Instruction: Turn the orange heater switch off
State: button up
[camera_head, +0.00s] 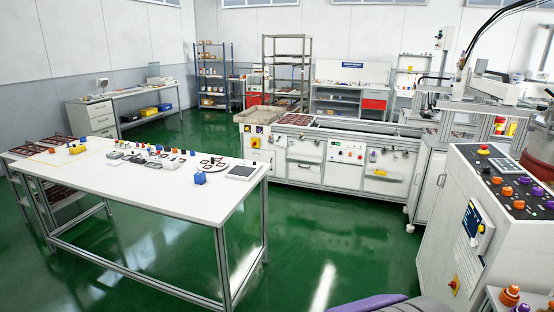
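A white control console (460,220) stands at the right with a dark sloped panel on top. Another orange knob (510,295) is on a lower white surface at the bottom right corner. I cannot read labels or tell which orange knob is the heater switch, or its setting. My gripper is not in view.
A white table (150,195) with small parts stands at the left. A conveyor bench (310,170) runs across the middle back. Green floor (340,240) is open between table, conveyor and console. A purple and grey object (380,304) shows at the bottom edge.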

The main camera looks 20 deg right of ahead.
aim_at(496, 180)
jog(key=i+l+z, duration=0.2)
jog(key=i+z, duration=0.25)
jog(key=i, duration=0.15)
jog(key=i+z, duration=0.45)
jog(key=i, duration=0.15)
jog(key=i+j+z, duration=0.25)
jog(key=i+z, duration=0.15)
jog(key=i, duration=0.2)
